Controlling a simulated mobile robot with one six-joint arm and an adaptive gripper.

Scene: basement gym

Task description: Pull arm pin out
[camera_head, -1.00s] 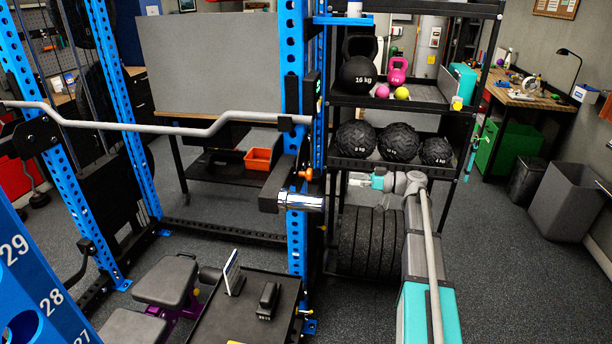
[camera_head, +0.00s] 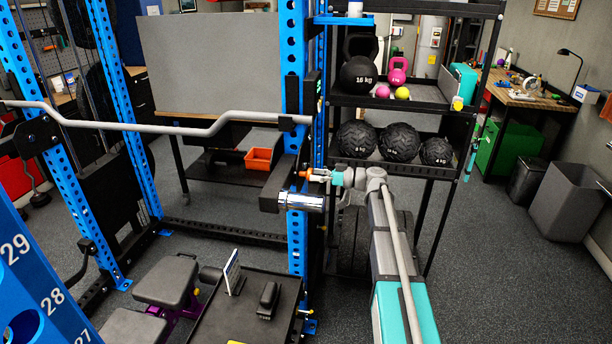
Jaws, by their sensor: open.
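A small orange pin (camera_head: 302,174) sticks out from the blue rack upright (camera_head: 296,232), beside the black arm bracket (camera_head: 272,188) and above a chrome sleeve (camera_head: 302,202). My gripper (camera_head: 316,175) reaches in from the right at the pin's height. Its fingers are open and their tips are close to the pin's outer end. I cannot tell whether they touch it or surround it, as this part is very small in the view.
A bent grey bar (camera_head: 160,126) rests across the rack. A shelf of black balls (camera_head: 398,142) and kettlebells (camera_head: 358,75) stands behind my arm. A black tray (camera_head: 240,312) with a phone-like device is below, in front of the upright.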

